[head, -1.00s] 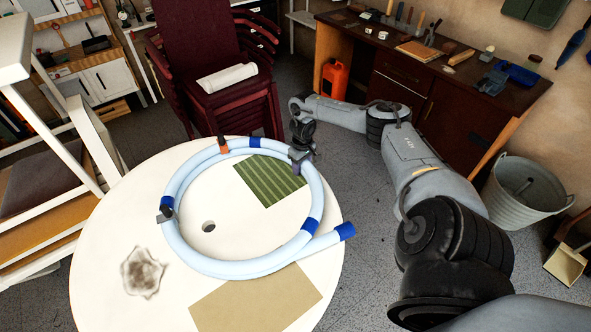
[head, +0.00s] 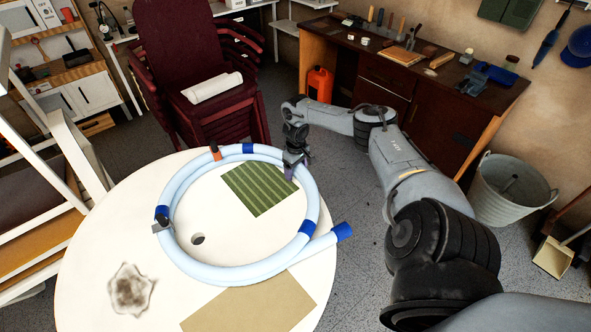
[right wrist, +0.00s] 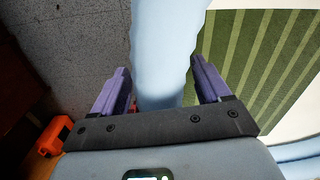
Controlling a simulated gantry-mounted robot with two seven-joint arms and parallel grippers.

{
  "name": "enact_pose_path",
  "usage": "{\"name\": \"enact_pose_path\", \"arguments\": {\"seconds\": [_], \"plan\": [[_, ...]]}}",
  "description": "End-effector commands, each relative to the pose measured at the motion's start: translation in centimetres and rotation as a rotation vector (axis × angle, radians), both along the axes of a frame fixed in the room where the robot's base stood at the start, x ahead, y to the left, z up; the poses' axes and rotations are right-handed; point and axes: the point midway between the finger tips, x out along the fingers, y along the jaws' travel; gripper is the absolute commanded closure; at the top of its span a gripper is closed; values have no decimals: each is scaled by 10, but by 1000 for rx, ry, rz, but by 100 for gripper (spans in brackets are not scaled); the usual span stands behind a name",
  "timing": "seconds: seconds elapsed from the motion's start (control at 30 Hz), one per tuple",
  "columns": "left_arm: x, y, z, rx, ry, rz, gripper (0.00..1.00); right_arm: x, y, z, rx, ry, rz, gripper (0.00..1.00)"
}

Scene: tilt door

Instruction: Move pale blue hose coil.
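The pale blue hose coil (head: 178,255), with dark blue bands and a blue free end, is over the round white table (head: 90,255). An orange piece shows on its far side and a dark grey clip on its left side. My right gripper (head: 293,168) is at the coil's far right side. The coil seems slightly raised above the table; the exact gap cannot be told. My left gripper is not in view.
On the table are a striped green mat (head: 265,188), a tan sheet (head: 250,305), a stained patch (head: 130,290) and a hole. Stacked maroon chairs (head: 185,60) stand behind it. A brown workbench (head: 380,80), an orange can (head: 319,84) and a metal bucket (head: 505,190) are right.

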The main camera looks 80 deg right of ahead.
Motion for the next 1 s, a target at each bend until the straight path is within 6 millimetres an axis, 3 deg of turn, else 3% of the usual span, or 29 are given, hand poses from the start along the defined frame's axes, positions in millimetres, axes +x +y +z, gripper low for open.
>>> {"name": "enact_pose_path", "arguments": {"seconds": [0.43, 1.0], "plan": [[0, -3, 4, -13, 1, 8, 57, 1, 1, 10, 2, -3, 2, 21], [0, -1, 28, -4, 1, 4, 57, 1, 1, 95, 1, -2, 1, 21]]}}
